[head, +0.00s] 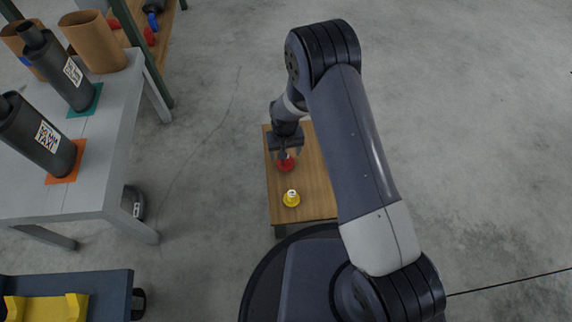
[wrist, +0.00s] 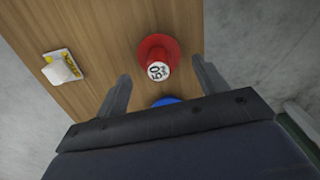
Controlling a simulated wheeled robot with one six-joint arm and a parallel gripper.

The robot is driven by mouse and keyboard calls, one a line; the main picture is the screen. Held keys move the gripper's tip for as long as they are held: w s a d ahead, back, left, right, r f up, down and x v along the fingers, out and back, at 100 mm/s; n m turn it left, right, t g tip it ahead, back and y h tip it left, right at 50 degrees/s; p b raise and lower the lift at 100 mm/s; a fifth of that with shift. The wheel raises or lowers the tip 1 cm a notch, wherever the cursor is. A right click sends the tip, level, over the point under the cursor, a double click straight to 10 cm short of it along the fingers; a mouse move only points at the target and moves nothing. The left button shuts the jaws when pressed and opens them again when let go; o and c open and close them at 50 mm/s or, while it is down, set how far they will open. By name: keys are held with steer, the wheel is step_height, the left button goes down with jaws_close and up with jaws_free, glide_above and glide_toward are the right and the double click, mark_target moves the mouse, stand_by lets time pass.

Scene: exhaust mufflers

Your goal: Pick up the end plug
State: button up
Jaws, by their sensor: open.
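The task's end plug could be one of the coloured plugs here; the frames do not say which. A blue round piece (wrist: 166,101) is partly hidden by my gripper.
The wooden table top (head: 312,207) is partly covered by my arm. A white and yellow block (wrist: 62,67) lies near its edge. A grey bench (head: 98,186) holds dark mufflers (head: 36,135) and brown cylinders. A blue bin (head: 110,290) with yellow pieces stands front left. Concrete floor lies open between.

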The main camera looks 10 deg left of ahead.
step_height(320, 180, down, 5)
steer(key=b, duration=0.2)
steer(key=shift+f+b, duration=0.15)
steer(key=shift+b, duration=0.2)
steer(key=shift+d, duration=0.1)
steer(key=c, duration=0.7)
